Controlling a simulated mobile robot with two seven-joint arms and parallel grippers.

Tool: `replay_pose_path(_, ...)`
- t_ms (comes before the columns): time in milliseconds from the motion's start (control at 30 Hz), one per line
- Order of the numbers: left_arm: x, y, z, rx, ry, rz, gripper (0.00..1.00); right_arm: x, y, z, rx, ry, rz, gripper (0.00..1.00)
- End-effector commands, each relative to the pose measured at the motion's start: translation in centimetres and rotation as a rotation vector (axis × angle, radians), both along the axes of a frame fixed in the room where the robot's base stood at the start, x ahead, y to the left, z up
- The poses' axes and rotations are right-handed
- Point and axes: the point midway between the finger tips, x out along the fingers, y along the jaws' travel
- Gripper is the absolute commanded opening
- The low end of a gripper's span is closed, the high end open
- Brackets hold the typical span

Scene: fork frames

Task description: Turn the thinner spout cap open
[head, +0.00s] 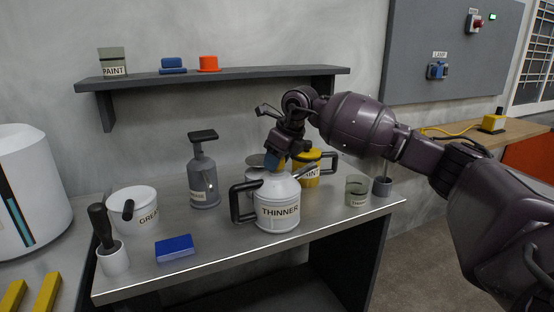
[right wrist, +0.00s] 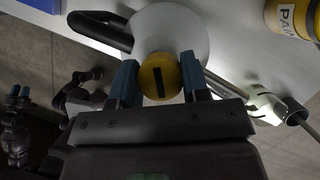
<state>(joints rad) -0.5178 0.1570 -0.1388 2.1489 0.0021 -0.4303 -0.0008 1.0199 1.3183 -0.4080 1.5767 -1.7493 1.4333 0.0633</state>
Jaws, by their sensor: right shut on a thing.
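The white thinner can (head: 278,212) stands on the metal bench, with a black handle on its left and a spout pointing up to the right. In the right wrist view its round top (right wrist: 180,22) lies beyond the fingers. My right gripper (head: 276,160) reaches down over the can's top. In the right wrist view its blue fingers are shut on a round yellow cap (right wrist: 160,76) with a dark slot, one finger on each side. The cap is hidden in the head view. My left gripper (right wrist: 20,91) shows small at the right wrist view's left edge, its two blue tips apart.
A grey bottle (head: 203,182), a grease tub (head: 133,222) and a blue block (head: 174,248) are on the left. A shelf (head: 240,76) hangs above.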

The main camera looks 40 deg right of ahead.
Motion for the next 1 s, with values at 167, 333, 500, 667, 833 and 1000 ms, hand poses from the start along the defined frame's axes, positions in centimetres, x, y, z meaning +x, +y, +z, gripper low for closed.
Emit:
replay_pose_path(167,-0.2,0.0,-0.4,0.0,0.008,0.0,0.43,0.1,0.0,0.0,0.001,-0.001,0.167,0.18)
replay_pose_path(333,-0.4,0.0,-0.8,0.001,0.015,0.001,0.43,0.1,0.0,-0.1,0.0,0.0,0.328,0.18)
replay_pose_path(500,-0.4,0.1,-1.0,0.001,0.019,0.001,0.43,0.1,0.0,-0.2,0.002,0.0,0.49,0.18)
replay_pose_path(667,-0.5,0.2,-1.5,0.003,0.028,0.0,0.43,0.2,0.0,-0.2,0.001,0.0,0.637,0.18)
replay_pose_path(833,-0.6,0.3,-2.2,0.007,0.039,-0.003,0.43,0.1,0.0,-0.2,0.002,0.001,0.775,0.18)
replay_pose_path(1000,-0.5,0.2,-2.5,0.006,0.04,-0.007,0.43,0.1,0.1,-0.1,0.002,-0.001,0.884,0.18)
